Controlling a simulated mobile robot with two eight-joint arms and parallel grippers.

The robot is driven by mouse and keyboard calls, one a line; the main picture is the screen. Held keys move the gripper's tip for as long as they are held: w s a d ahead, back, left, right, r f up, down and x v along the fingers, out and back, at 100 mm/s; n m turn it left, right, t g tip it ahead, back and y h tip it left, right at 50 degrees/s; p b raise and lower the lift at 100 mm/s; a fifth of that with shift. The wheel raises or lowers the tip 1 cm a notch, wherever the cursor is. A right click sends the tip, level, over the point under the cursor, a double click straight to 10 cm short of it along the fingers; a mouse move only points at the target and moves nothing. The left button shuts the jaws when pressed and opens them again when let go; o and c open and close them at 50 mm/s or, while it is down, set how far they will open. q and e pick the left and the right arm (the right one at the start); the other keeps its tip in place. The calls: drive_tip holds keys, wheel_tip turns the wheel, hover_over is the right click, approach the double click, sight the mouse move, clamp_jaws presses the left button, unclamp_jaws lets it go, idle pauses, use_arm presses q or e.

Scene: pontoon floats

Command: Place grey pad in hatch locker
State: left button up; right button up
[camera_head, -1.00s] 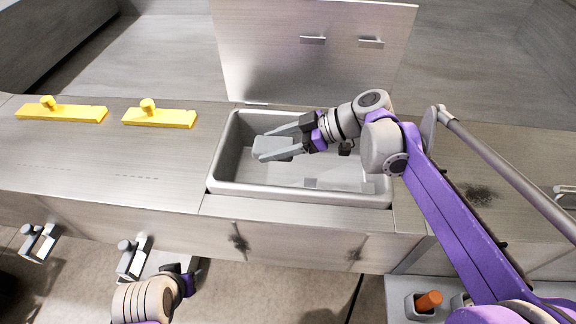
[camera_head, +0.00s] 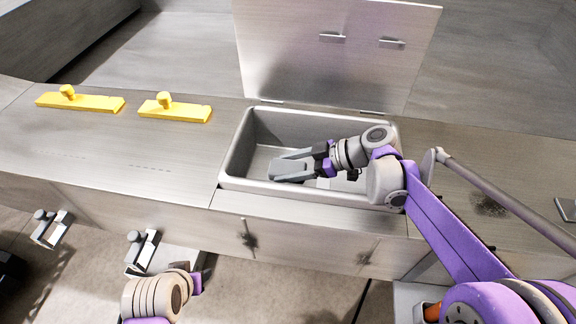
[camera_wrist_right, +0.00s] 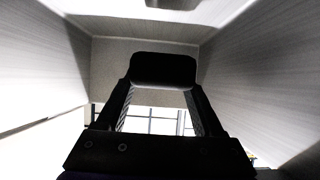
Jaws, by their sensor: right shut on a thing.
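The hatch locker (camera_head: 237,150) is an open grey bin set in the metal bench, with its lid (camera_head: 290,60) standing upright behind it. My right gripper (camera_head: 273,168) reaches into it from the right and is shut on the grey pad (camera_head: 290,166), low between the locker walls. In the right wrist view the pad (camera_wrist_right: 163,70) is a dark rounded block between the two fingers, with the locker walls around it. I cannot tell whether the pad touches the locker floor. My left gripper (camera_head: 196,283) is low at the bottom left, its fingers hidden or unclear.
Two yellow bars with knobs (camera_head: 80,102) (camera_head: 175,111) lie on the bench left of the locker. A rail (camera_head: 500,200) runs along the right side. Grey clamp-like fittings (camera_head: 50,228) stand below the bench front. The bench between the bars and locker is clear.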

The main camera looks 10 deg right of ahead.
drive_tip(key=shift+f, duration=0.45)
drive_tip(key=o, duration=1)
drive_tip(key=shift+o, duration=0.2)
drive_tip(key=shift+r, duration=0.15)
drive_tip(key=shift+r, duration=0.35)
drive_tip(key=v, duration=0.7)
drive_tip(key=shift+d+r, duration=0.2)
drive_tip(key=shift+d, duration=0.05)
drive_tip(key=shift+s, duration=0.1)
